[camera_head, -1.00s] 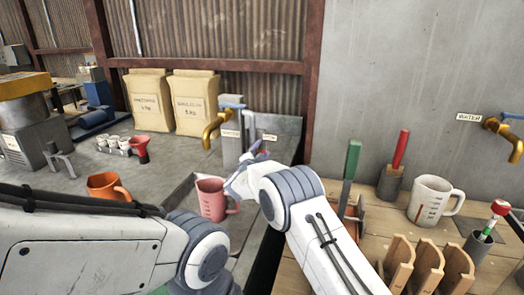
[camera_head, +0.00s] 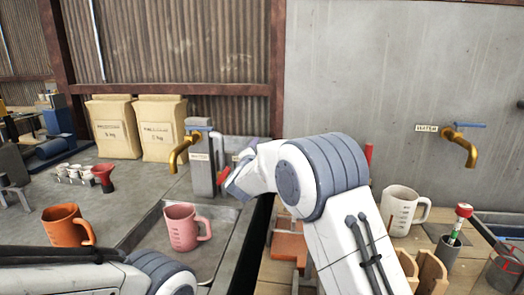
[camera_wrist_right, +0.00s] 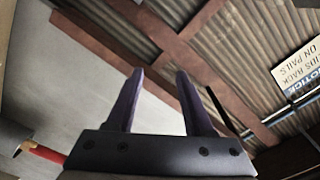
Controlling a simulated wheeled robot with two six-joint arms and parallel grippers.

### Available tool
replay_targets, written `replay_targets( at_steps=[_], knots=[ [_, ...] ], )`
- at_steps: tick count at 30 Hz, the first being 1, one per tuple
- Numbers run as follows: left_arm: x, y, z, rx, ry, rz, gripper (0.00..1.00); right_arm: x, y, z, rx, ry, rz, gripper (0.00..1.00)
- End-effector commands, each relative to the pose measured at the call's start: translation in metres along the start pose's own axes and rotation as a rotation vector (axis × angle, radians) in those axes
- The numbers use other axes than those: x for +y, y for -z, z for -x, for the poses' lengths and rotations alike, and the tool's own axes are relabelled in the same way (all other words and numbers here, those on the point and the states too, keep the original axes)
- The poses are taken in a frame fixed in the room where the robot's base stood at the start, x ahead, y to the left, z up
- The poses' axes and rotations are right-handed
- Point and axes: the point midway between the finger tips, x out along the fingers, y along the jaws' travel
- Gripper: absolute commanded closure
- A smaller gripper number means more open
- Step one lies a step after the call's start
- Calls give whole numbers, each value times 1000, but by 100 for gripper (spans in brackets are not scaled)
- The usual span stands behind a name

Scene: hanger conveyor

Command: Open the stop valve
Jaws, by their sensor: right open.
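Two brass taps with blue lever handles are in the head view; I cannot tell which is the stop valve. The left tap (camera_head: 179,155) comes off a grey post (camera_head: 203,170) by the sink, with its blue lever (camera_head: 199,122) on top. The right tap (camera_head: 463,146) is on the grey wall beside a WATER label (camera_head: 426,128), its blue lever (camera_head: 468,125) on top. My right gripper (camera_wrist_right: 155,100) is open and empty in the wrist view. In the head view it is just right of the post, mostly hidden by my wrist. My left gripper is out of view.
On the wooden bench at right stand a white measuring jug (camera_head: 402,205) and wooden holders (camera_head: 430,270). Paper sacks (camera_head: 160,127) stand at the back.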

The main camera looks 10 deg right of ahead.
Motion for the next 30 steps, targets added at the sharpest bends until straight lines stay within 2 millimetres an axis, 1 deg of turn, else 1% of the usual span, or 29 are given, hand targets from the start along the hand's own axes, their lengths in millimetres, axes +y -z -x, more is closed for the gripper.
replay_targets(
  at_steps=[3, 12, 14, 15, 16, 17, 19, 20, 21, 23, 24, 25, 26, 27, 29, 30],
  knots=[
    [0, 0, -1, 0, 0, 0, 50, 1, 8, 2, 0, 0, 0, 48],
    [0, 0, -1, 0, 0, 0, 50, 1, 10, 2, -1, 0, 1, 48],
    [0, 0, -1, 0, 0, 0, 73, 0, 9, 3, -4, 1, 2, 48],
    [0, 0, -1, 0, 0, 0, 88, -2, 7, 5, -17, 3, 7, 48],
    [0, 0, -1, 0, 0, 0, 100, -4, 3, 8, -36, 6, 13, 48],
    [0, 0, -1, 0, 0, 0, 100, -7, -1, 12, -61, 10, 23, 48],
    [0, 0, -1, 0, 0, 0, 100, -18, -18, 31, -162, 25, 64, 48],
    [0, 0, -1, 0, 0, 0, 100, -23, -29, 43, -223, 33, 92, 48],
    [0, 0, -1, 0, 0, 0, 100, -29, -44, 63, -317, 46, 136, 48],
    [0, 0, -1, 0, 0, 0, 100, -34, -69, 105, -484, 68, 224, 48],
    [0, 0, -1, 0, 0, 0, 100, -33, -84, 139, -606, 84, 295, 48],
    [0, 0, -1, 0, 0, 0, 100, -30, -95, 167, -701, 95, 354, 48],
    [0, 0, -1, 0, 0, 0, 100, -25, -103, 196, -793, 105, 415, 48],
    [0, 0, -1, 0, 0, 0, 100, -14, -110, 236, -915, 118, 503, 48],
    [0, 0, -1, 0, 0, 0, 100, 9, -113, 295, -1088, 132, 638, 48],
    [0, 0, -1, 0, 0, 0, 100, 28, -110, 333, -1196, 137, 731, 48]
  ],
)
